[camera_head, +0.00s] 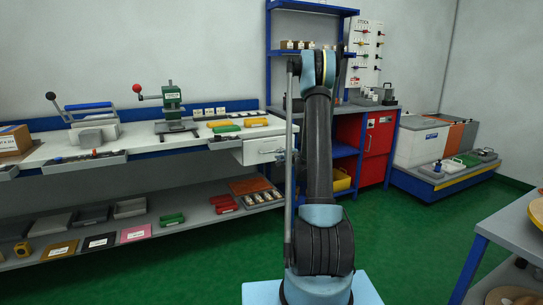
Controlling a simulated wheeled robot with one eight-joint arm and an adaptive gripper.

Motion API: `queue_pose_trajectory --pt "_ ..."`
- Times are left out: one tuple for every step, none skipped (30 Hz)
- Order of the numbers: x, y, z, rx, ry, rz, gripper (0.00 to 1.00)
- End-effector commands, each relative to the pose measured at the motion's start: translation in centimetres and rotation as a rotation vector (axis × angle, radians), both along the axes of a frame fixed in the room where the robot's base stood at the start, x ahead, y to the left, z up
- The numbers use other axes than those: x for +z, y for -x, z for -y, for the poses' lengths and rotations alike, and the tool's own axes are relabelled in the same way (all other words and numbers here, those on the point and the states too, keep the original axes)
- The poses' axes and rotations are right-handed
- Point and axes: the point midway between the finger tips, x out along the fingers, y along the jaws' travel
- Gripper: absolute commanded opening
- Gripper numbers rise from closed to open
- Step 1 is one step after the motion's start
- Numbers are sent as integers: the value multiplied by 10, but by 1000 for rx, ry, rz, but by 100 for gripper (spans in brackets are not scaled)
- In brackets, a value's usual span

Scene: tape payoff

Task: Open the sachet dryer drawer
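A white drawer unit (259,152) hangs under the right end of the long white bench, left of my arm. It looks shut, and a small dark handle shows on its front. A red cabinet (377,148) with a small label stands behind my arm to the right, and its front looks closed. I cannot read any label that says which one is the sachet dryer. My arm stands upright in the middle of the view and hides part of the space between them. My gripper is not visible.
A blue-edged platform (435,185) with boxes stands at the right back. A blue-framed table (510,224) is close at right. Green floor between is clear.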

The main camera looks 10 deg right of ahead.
Motion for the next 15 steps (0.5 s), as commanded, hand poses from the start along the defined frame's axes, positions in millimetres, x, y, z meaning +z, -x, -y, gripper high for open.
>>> queue_pose_trajectory --pt "-2 -9 -4 2 0 0 17" --pt "-3 -14 -5 2 0 -1 17" --pt "-5 -21 -7 2 1 -1 17" --pt "-6 -25 -9 2 1 -1 17" --pt "-7 -30 -11 2 2 0 17" --pt "-8 -37 -13 1 2 0 17" --pt "-9 -42 -14 2 1 0 17" --pt "-10 -47 -16 2 1 0 17" --pt "-12 -53 -18 2 1 0 17" --pt "-13 -58 -20 2 0 -1 17" --pt "-14 -63 -21 2 0 -1 17" --pt "-15 -69 -23 2 1 -1 17" --pt "-16 -74 -24 1 1 -1 17" --pt "-17 -78 -26 1 2 0 17" --pt "-18 -83 -28 1 2 0 17"
